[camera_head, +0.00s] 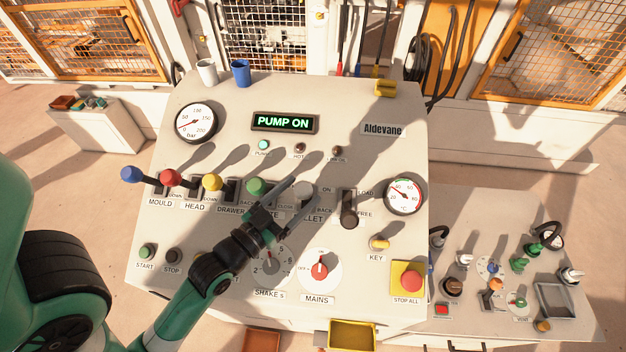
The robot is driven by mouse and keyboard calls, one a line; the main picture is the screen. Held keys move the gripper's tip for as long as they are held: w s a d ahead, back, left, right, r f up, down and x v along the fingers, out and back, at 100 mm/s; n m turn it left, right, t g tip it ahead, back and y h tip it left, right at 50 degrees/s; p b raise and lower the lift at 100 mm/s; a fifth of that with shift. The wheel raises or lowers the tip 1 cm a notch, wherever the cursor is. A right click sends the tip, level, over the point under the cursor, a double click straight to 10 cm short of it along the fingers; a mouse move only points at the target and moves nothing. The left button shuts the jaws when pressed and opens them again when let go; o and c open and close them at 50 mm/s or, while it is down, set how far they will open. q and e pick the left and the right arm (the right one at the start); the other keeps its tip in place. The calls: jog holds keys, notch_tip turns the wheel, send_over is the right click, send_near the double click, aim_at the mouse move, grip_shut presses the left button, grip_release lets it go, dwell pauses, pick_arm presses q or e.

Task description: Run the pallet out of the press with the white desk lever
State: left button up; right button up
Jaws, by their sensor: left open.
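The white desk lever (303,189) is the fifth in the row of levers across the middle of the desk, above the partly covered PALLET label. Its round white knob shows, but its stem and slot are mostly hidden by my gripper. My left gripper (296,196) reaches in from the lower left. It is open, with its two dark fingertips close to the white knob, one on its left and one below it. I cannot tell whether they touch it. My right gripper is out of view. The pallet cannot be made out.
A green-knobbed lever (257,187) stands close left of my fingers; yellow (212,182), red (170,178) and blue (131,174) ones stand farther left. A black-handled lever (349,211) is to the right. The display (284,122) reads PUMP ON. A red stop button (411,280) sits lower right.

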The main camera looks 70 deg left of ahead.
pick_arm(q)
jog(key=x, duration=0.5)
jog(key=shift+w+p, duration=0.1)
jog(key=shift+p, duration=0.2)
grip_shut()
